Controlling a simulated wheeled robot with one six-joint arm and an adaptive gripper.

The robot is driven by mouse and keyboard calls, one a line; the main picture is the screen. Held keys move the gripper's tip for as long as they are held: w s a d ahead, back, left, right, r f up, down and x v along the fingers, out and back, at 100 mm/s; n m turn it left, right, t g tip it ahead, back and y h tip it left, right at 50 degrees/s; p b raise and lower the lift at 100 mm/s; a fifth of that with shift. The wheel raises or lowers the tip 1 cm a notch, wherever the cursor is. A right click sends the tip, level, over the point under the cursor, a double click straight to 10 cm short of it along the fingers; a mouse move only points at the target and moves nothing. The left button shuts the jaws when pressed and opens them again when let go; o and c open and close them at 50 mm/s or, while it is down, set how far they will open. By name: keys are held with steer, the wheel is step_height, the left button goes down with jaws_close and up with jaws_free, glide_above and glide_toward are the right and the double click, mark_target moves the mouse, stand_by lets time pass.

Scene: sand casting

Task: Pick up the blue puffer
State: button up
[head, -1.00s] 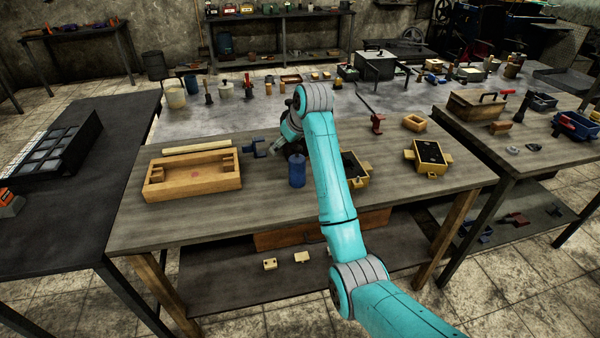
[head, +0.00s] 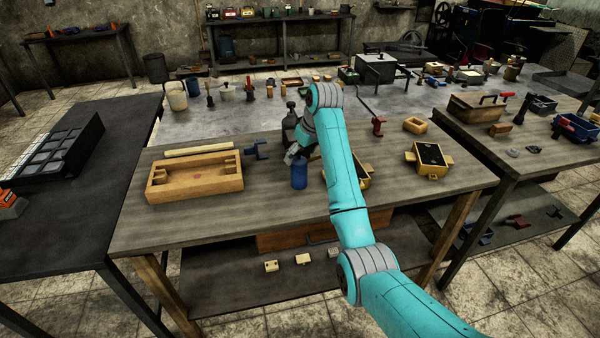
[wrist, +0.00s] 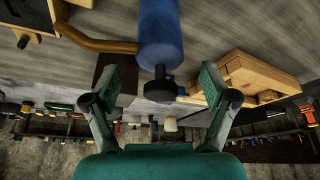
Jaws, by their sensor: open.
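The blue puffer (head: 299,174) is a blue cylinder standing upright on the wooden table, right of the wooden frame. In the wrist view its blue body (wrist: 160,35) enters from the top, with a dark neck and tip pointing down in the picture. My gripper (head: 297,154) is right at the puffer's top and partly hides it. In the wrist view my gripper (wrist: 163,82) is open, one finger on each side of the dark tip, with visible gaps on both sides. It holds nothing.
A dark bottle (head: 289,126) stands just behind the puffer. A wooden frame (head: 195,190) and a blue clamp-like piece (head: 257,150) lie to the left. Yellow-sided boxes (head: 428,160) are to the right. The table front beside the puffer is clear.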

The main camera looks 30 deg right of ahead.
steer(key=x, duration=0.4)
steer(key=shift+f, duration=0.1)
jaws_close()
